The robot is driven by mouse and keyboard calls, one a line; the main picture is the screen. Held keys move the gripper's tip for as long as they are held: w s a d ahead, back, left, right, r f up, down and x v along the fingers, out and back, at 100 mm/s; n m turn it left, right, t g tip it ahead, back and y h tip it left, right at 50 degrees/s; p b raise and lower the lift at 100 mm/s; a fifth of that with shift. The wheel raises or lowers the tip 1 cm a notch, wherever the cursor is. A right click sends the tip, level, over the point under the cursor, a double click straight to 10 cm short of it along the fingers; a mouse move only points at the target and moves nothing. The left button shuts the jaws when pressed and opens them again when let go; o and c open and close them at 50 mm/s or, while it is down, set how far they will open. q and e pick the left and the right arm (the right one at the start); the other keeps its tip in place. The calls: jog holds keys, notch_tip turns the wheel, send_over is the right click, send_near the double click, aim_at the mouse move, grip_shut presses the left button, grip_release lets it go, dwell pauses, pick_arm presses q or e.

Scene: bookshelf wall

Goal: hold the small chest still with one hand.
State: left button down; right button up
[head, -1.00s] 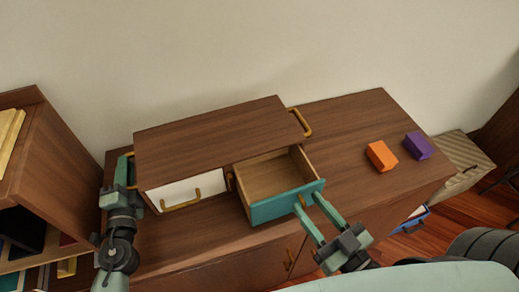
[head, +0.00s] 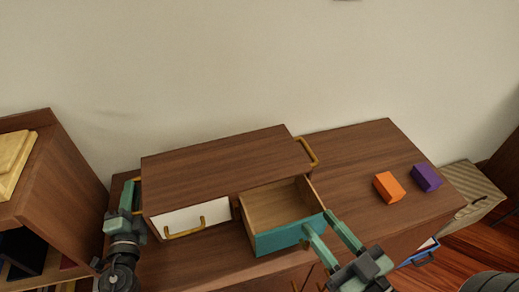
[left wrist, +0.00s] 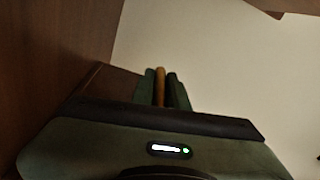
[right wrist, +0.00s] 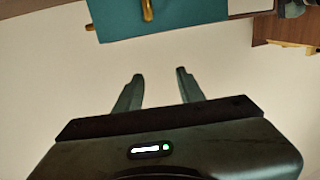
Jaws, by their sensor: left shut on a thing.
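The small chest (head: 225,160) is a brown wooden box on a low cabinet, with a white drawer (head: 190,220) shut and a teal drawer (head: 275,240) pulled open and empty. My left gripper (head: 128,196) is at the chest's left side, shut on its brass side handle (head: 138,192). The left wrist view shows this handle (left wrist: 160,84) between the fingers. My right gripper (head: 318,221) is open and empty in front of the teal drawer. In the right wrist view its fingers (right wrist: 160,75) are apart, clear of the drawer's brass handle (right wrist: 147,10).
An orange block (head: 387,187) and a purple block (head: 426,177) lie on the cabinet top (head: 355,150), right of the chest. A brass handle (head: 308,152) is on the chest's right side. A bookshelf (head: 65,180) stands at left. A striped box (head: 470,185) stands beyond the cabinet's right end.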

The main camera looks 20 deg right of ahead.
pick_arm(q)
jog(key=shift+f, duration=0.1)
dwell(0.3)
jog(key=c, duration=1.3)
grip_release()
jog(key=shift+w, duration=0.15)
